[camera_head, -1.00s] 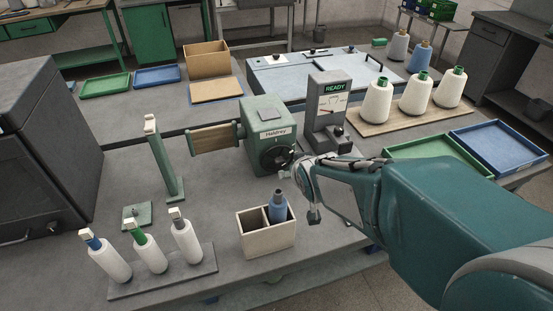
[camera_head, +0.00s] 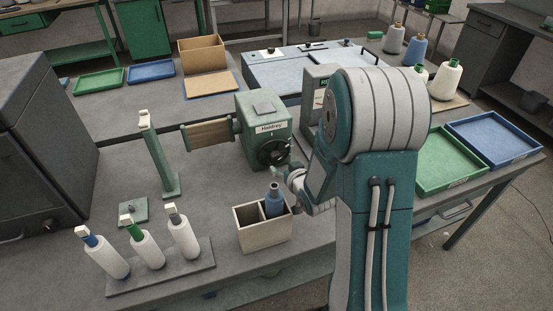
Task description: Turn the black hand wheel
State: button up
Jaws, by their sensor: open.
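The black hand wheel (camera_head: 273,152) is on the front face of the green winder box (camera_head: 262,113) labelled Haldrey, near the middle of the picture. Its face is mostly in view, with its lower right edge close to my gripper. My gripper (camera_head: 284,174) is small in the picture, just below and right of the wheel. It is open, with nothing seen between its fingers. I cannot tell whether a fingertip touches the wheel. My arm hides the area to the right of the winder.
A wooden box (camera_head: 265,236) with a blue bottle-shaped item (camera_head: 274,201) stands just below my gripper. A grey gauge unit (camera_head: 311,91) is partly hidden by my arm. Several white cones on a rack (camera_head: 160,268) stand front left, beside a green post (camera_head: 159,155).

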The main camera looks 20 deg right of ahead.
aim_at(277, 159)
jog(key=x, duration=0.7)
jog(key=shift+w, duration=0.15)
jog(key=c, duration=1.2)
